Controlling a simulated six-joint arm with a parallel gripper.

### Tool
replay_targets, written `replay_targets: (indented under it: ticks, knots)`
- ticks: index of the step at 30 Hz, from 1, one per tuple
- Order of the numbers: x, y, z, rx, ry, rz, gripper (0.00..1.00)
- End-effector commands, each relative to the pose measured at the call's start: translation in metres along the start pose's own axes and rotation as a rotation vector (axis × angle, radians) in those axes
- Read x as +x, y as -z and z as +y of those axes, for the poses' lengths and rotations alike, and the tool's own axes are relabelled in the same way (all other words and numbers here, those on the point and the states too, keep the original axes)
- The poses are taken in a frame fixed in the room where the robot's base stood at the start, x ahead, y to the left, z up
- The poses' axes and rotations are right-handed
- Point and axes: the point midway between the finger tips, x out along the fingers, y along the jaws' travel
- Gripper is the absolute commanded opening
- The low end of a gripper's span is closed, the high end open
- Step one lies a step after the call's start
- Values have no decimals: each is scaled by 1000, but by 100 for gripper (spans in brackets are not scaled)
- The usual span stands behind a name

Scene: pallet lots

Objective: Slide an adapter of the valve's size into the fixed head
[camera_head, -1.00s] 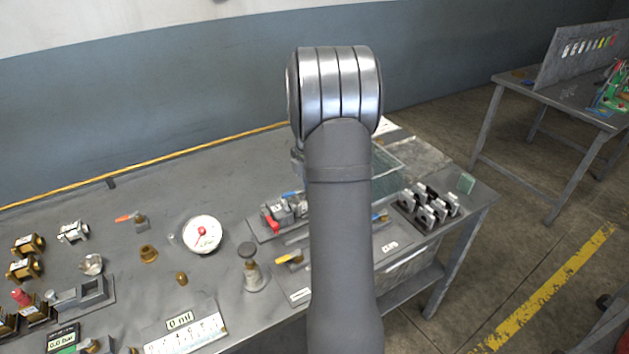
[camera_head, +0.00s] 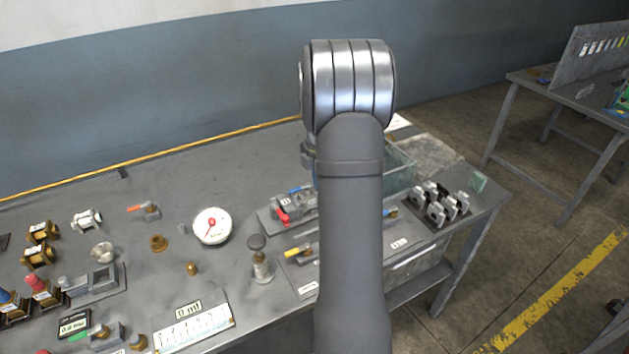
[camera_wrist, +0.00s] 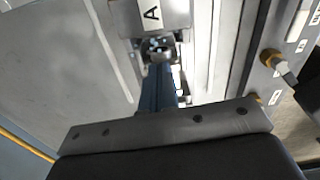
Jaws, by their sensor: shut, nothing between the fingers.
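In the wrist view, my gripper (camera_wrist: 158,74) shows as narrow dark blue fingers held together, with nothing seen between them. Just beyond the tips is a metal block (camera_wrist: 150,16) labelled "A" with a round opening below it, possibly the fixed head; I cannot tell whether the tips touch it. In the head view my arm hides the gripper. A valve with a red handle (camera_head: 283,217) lies on a plate beside the arm, partly hidden. A yellow-handled fitting (camera_head: 297,252) lies in front of it. Which part is an adapter of the valve's size is not clear.
A dark rack (camera_head: 437,222) of several grey fittings stands at the bench's right end, near a clear bin (camera_head: 400,166). The bench's back middle is clear.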

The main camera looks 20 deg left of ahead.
Motion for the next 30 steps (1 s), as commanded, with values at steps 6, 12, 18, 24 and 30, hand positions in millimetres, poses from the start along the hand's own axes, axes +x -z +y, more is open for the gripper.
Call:
replay_targets:
  ticks: [6,12,18,24,30]
  knots:
    - [-26,-28,1,1,-9,-7,0]
    - [-69,-28,1,1,-6,-6,0]
    - [-95,-27,0,1,-5,-5,0]
    - [-102,-27,0,2,-4,-5,0]
    - [-102,-27,0,2,-4,-5,4]
